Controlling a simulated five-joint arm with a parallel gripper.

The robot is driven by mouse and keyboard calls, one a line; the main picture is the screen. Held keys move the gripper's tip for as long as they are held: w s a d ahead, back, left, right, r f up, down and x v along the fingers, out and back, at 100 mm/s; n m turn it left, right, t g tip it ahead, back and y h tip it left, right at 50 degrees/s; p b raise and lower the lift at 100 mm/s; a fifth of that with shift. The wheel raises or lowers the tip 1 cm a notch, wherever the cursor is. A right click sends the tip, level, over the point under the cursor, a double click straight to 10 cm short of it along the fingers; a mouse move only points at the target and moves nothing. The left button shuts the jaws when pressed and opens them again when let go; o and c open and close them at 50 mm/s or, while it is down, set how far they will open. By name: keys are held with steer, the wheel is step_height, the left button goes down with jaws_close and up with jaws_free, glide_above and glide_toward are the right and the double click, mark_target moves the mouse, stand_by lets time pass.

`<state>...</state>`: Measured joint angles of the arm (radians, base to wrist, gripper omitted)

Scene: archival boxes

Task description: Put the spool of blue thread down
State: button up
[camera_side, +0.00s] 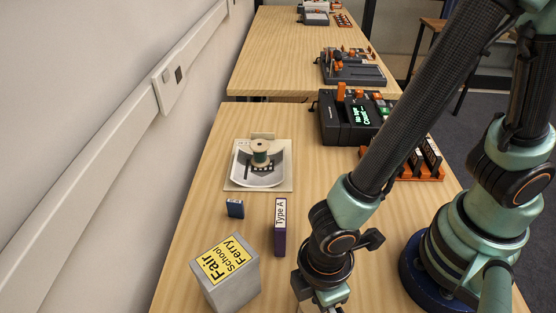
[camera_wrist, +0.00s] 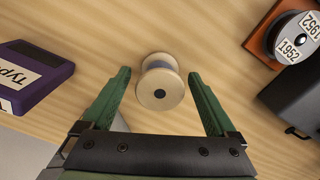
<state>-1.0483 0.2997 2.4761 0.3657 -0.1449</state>
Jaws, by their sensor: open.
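The spool of blue thread (camera_wrist: 160,88) has pale wooden ends and a dull blue winding in the wrist view. It is on the wooden table, between the two green fingers of my gripper (camera_wrist: 159,75). The fingers are open, with a gap showing on each side of the spool, so neither touches it. The near end, with a dark centre hole, faces the camera. In the side view my gripper (camera_side: 322,304) is low at the bottom edge, its fingers cut off, and the spool is not visible.
A purple "Type A" case (camera_side: 280,229) and a grey box with a yellow label (camera_side: 228,283) stand left of my gripper. A "1952" reel (camera_wrist: 296,38) and a dark case (camera_wrist: 295,98) are at right.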

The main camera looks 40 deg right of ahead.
steer(key=shift+r, duration=0.1)
step_height(320, 180, up, 12)
steer(key=w+d+r+m+t, duration=0.2)
steer(key=w+d+r+m, duration=0.2)
steer(key=w+d, duration=0.3)
steer(key=w+d+r+m+t+y, duration=0.1)
steer(key=w+d+r+m, duration=0.3)
steer(key=w+d+m, duration=0.1)
steer(key=w+d, duration=0.1)
steer(key=d, duration=0.1)
steer(key=shift+w+d+m+t, duration=0.3)
steer(key=shift+w+d+t, duration=0.05)
steer(key=shift+w+t, duration=0.05)
steer(key=d+r+m, duration=0.1)
steer(key=d, duration=0.2)
steer(key=w+d+r+m+t, duration=0.1)
steer(key=d, duration=0.1)
steer(key=d+r+m+h, duration=0.1)
steer(key=d+m, duration=0.1)
steer(key=d, duration=0.1)
steer(key=shift+w+d+r+t, duration=0.15)
steer(key=shift+d+t, duration=0.2)
steer(key=shift+t, duration=0.05)
steer(key=shift+c, duration=1)
steer(key=shift+a, duration=0.15)
